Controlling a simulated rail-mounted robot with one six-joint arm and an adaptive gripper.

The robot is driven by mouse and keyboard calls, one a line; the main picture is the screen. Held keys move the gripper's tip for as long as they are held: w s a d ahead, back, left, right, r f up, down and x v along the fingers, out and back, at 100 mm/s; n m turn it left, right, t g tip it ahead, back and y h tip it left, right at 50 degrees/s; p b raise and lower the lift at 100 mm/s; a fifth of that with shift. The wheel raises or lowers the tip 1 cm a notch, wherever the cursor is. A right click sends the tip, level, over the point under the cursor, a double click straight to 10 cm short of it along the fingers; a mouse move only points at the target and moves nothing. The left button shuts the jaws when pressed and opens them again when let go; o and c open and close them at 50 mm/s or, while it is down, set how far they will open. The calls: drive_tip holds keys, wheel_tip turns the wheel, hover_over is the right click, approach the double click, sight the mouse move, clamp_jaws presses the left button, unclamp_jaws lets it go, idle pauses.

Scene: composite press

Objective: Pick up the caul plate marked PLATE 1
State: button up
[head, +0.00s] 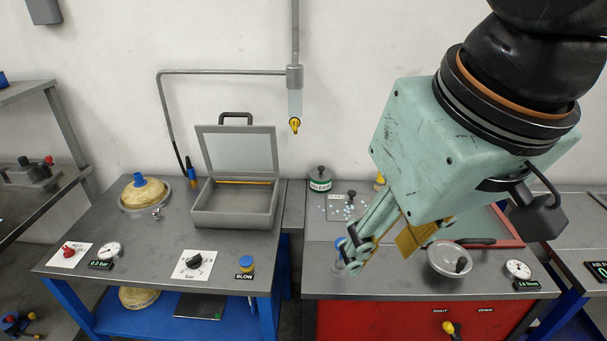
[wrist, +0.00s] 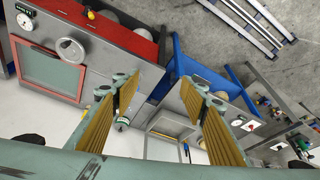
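No marking PLATE 1 can be read in either view. A small flat light-grey plate (head: 337,210) with pale dots and a dark knob lies at the back of the right bench; I cannot tell if it is the caul plate. My gripper (head: 377,250) hangs over the right bench, in front of and right of that plate, and hides part of the bench. In the wrist view my gripper (wrist: 165,92) is open, its two gold-padded fingers wide apart with nothing between them.
A grey open-lidded case (head: 235,205) stands on the left bench (head: 130,250). A green-labelled RELEASE jar (head: 320,181) stands behind the plate. A pipe with a yellow-tipped nozzle (head: 294,124) hangs above.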

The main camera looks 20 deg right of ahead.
drive_tip(key=shift+o, duration=0.9)
drive_tip(key=o, duration=1.9)
drive_tip(key=shift+o, duration=0.2)
